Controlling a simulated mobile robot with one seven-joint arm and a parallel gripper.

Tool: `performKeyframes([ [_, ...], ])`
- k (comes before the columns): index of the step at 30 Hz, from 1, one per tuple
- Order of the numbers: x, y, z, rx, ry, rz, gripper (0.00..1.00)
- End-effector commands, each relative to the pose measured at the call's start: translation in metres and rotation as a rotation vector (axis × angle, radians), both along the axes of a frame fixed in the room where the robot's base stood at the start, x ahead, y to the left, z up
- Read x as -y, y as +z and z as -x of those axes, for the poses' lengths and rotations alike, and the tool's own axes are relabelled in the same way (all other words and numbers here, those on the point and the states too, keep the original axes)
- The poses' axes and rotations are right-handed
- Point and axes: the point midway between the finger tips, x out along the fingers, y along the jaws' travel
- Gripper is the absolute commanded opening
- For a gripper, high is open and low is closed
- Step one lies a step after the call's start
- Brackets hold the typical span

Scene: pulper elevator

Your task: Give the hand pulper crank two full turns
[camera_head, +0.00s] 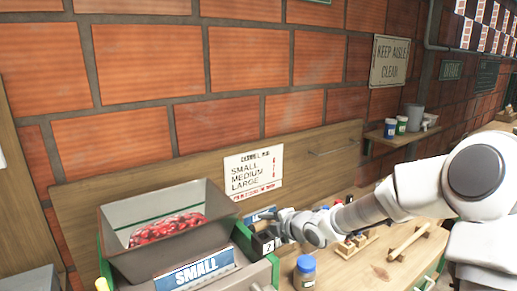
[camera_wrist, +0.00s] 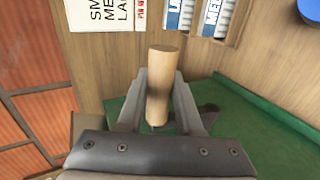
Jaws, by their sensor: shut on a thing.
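The hand pulper has a grey hopper (camera_head: 120,265) with red cherries (camera_head: 165,228) inside and a green body (camera_head: 262,272); green surfaces also show in the wrist view (camera_wrist: 265,125). My gripper (camera_head: 268,226) is at the pulper's right side, reached in from the right. In the wrist view my gripper (camera_wrist: 163,95) is shut on the crank's wooden handle (camera_wrist: 161,72), a pale upright cylinder between the two fingers. The crank arm is mostly hidden behind the handle and fingers, so its angle cannot be told.
A blue SMALL label (camera_head: 195,271) is on the front. A size sign (camera_head: 253,172) hangs on the wood backboard behind. A wooden-handled tool (camera_head: 408,243) lies right on the bench. Jars (camera_head: 390,128) stand on a shelf.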

Motion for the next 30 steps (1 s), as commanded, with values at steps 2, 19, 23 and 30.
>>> performKeyframes([
  [2, 0.007, 0.0, 0.009, -0.009, -0.002, 0.005, 0.0],
  [19, 0.02, -0.006, 0.029, -0.01, -0.003, 0.006, 0.0],
  [23, 0.028, -0.01, 0.04, -0.012, -0.003, 0.005, 0.0],
  [30, 0.031, -0.011, 0.046, -0.011, -0.001, 0.004, 0.0],
])
